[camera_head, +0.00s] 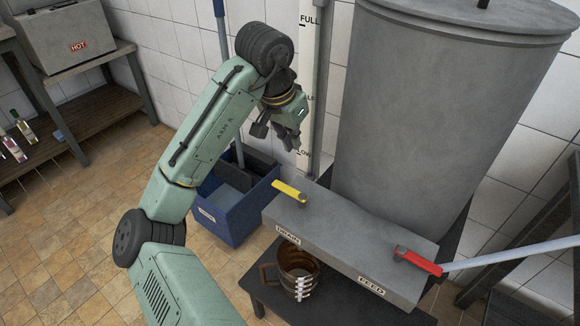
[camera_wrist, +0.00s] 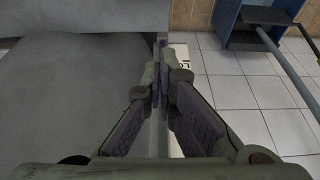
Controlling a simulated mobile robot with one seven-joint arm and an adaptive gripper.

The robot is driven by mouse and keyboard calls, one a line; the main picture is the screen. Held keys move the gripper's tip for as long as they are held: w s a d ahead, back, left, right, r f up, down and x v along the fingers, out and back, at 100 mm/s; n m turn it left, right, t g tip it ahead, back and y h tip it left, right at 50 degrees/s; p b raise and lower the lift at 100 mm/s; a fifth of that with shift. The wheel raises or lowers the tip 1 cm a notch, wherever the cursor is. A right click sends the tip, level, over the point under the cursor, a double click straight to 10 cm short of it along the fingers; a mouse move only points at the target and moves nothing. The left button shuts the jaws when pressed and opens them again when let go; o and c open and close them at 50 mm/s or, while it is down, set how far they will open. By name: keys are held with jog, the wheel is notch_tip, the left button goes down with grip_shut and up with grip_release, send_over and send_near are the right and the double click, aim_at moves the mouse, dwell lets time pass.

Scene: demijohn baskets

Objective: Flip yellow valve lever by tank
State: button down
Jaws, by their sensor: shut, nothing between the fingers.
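The yellow valve lever (camera_head: 289,191) lies on top of the grey box above the DRAIN label (camera_head: 288,235), pointing left, in the head view. The large grey tank (camera_head: 430,110) stands behind the box. My gripper (camera_head: 291,143) is shut and empty, in the air behind and above the yellow lever, apart from it. In the wrist view my gripper's fingers (camera_wrist: 162,70) are together with nothing held, and the tank (camera_wrist: 70,100) fills the left side. The yellow lever does not show in the wrist view.
A red lever (camera_head: 418,261) sits at the box's right end above the FEED label. A blue bin (camera_head: 235,212) with a pole stands left of the box. A level gauge (camera_head: 311,60) is behind my gripper. Open tiled floor lies left.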

aim_at(290, 195)
jog(key=x, duration=1)
jog(key=shift+r, duration=0.1)
jog(key=shift+s+a+p, duration=0.55)
jog(key=shift+s+a, duration=0.45)
jog(key=shift+s, duration=0.25)
jog(key=shift+s+a, duration=0.15)
jog(key=shift+s, duration=0.15)
jog(key=shift+w, duration=0.15)
